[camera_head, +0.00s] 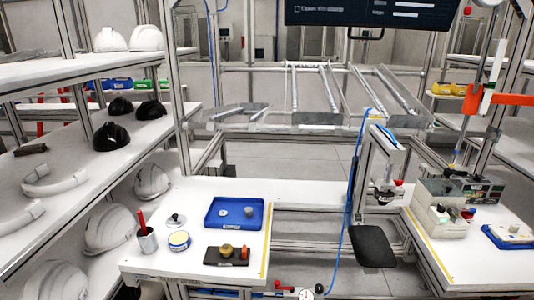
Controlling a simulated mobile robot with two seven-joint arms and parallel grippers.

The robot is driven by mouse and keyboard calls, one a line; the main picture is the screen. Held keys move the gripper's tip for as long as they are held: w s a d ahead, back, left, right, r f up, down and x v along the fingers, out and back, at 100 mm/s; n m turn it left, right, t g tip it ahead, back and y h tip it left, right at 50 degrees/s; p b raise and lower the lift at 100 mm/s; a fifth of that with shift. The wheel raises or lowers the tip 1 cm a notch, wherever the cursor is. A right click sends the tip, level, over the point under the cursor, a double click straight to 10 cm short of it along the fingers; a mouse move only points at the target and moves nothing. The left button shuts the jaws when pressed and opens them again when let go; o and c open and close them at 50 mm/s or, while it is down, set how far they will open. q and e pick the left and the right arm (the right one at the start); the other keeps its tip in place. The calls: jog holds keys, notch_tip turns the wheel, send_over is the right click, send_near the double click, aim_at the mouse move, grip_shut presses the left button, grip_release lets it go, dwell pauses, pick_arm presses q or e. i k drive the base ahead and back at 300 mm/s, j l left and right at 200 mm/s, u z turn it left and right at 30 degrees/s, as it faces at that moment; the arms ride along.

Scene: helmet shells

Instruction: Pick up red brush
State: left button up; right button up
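A red stick-like handle (141,219), which looks like the red brush, stands up out of a grey cup (147,241) near the left edge of the white worktable (195,200). Its lower part is hidden inside the cup, so I cannot see bristles. Neither of my grippers can be made out in the head view.
Beside the cup are a round tin (179,240) and a small knobbed lid (176,220). A blue tray (234,213) and a dark board (226,256) with small parts lie to the right. Shelves with helmet shells (110,229) stand left. A black seat (373,247) is right of the table.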

aim_at(139, 212)
jog(key=i+j+u, duration=0.25)
jog(key=u, duration=0.15)
jog(key=i+j+u, duration=0.15)
jog(key=i+u, duration=0.3)
jog(key=k, duration=0.05)
